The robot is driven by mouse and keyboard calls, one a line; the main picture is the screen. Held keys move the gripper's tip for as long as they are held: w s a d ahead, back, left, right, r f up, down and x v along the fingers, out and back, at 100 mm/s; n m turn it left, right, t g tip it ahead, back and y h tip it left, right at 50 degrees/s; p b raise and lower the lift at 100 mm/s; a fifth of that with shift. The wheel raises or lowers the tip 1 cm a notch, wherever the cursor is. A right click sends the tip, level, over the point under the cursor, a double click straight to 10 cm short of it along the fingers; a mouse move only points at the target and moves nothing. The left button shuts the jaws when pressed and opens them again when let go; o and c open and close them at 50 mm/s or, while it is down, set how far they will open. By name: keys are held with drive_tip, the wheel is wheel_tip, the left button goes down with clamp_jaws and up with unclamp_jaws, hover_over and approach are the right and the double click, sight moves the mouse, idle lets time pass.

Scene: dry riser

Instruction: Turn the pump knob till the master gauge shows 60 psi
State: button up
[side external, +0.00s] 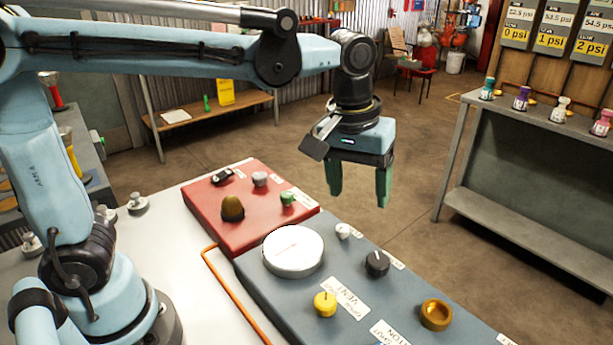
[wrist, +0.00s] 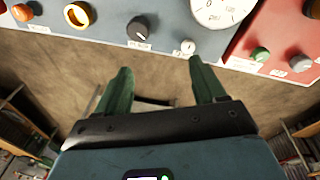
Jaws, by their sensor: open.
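The round white gauge (side external: 293,250) sits on the blue-grey panel; its dial is cut off at the top of the wrist view (wrist: 218,8), and its reading is not legible. A black knob (side external: 377,263) with a pale pointer line stands right of it, also in the wrist view (wrist: 141,28). Its label is too small to read, so I cannot tell whether it is the pump knob. My gripper (side external: 359,200) is open and empty, with its green fingers pointing down, above and beyond the panel's far edge. The fingers also show in the wrist view (wrist: 160,68), apart from the knobs.
A yellow knob (side external: 325,303) labelled VENT, a brass knob (side external: 436,314) and a small white knob (side external: 343,231) share the panel. A red panel (side external: 215,215) with several knobs adjoins it. A grey shelf bench (side external: 530,217) stands at right. Open floor lies beyond the panel.

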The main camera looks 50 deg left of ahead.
drive_tip(key=n+g, duration=0.1)
drive_tip(key=g, duration=0.1)
hover_over(378, 259)
drive_tip(key=shift+y, duration=0.3)
wheel_tip(378, 259, down, 12)
drive_tip(key=shift+f, duration=0.25)
drive_tip(key=c, duration=1.1)
drive_tip(key=shift+o, duration=0.2)
drive_tip(key=shift+m, duration=2.3)
drive_tip(key=o, duration=1.1)
drive_tip(key=shift+c, duration=0.2)
